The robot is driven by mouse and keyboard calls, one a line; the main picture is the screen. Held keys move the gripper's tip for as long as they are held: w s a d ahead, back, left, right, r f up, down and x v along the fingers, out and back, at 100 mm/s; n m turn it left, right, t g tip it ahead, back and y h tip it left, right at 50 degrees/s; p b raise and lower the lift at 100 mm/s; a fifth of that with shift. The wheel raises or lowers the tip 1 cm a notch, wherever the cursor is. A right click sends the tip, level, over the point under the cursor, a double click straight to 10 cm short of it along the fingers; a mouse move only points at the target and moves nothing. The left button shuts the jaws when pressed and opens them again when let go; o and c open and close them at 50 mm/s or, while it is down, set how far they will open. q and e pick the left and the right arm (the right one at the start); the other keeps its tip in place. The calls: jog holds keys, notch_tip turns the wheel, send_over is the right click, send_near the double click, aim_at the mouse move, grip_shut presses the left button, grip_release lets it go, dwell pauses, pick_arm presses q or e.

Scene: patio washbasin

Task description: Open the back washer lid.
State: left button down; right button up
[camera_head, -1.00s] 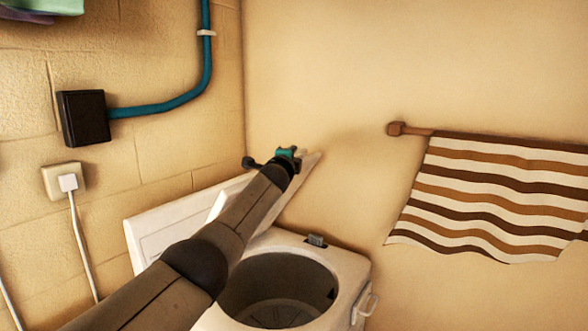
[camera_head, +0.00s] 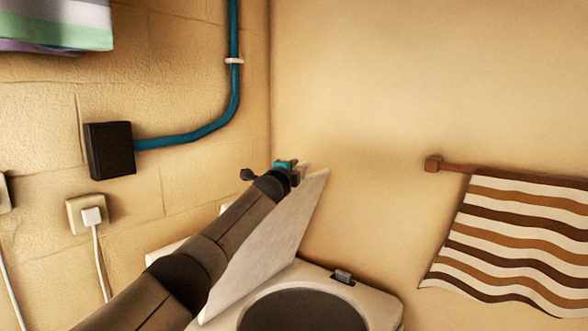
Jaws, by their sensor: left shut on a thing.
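The back washer (camera_head: 375,301) is a white tub with a round dark opening (camera_head: 310,314) at the bottom of the view. Its lid (camera_head: 270,243) is a pale flat panel standing steeply raised along the left side of the opening, which is uncovered. My left gripper (camera_head: 296,172), with teal and dark parts, is at the lid's upper edge and shut on it. My left arm crosses from the lower left and hides part of the lid's left side. The fingertips are small and partly hidden. My right gripper is out of view.
A white panel (camera_head: 163,254) shows behind my arm. On the left wall are a black box (camera_head: 110,150) with a teal pipe (camera_head: 190,134) and a socket (camera_head: 88,214) with a white cord. A striped towel (camera_head: 510,240) hangs on the right. The wall between is clear.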

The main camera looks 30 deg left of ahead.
pick_arm(q)
jog(key=c, duration=0.8)
grip_release()
jog(key=shift+s+d+f, duration=0.15)
jog(key=shift+s+d, duration=0.05)
jog(key=shift+s, duration=0.35)
jog(key=b+v, duration=0.5)
jog(key=v, duration=0.9)
jog(key=shift+d, duration=0.1)
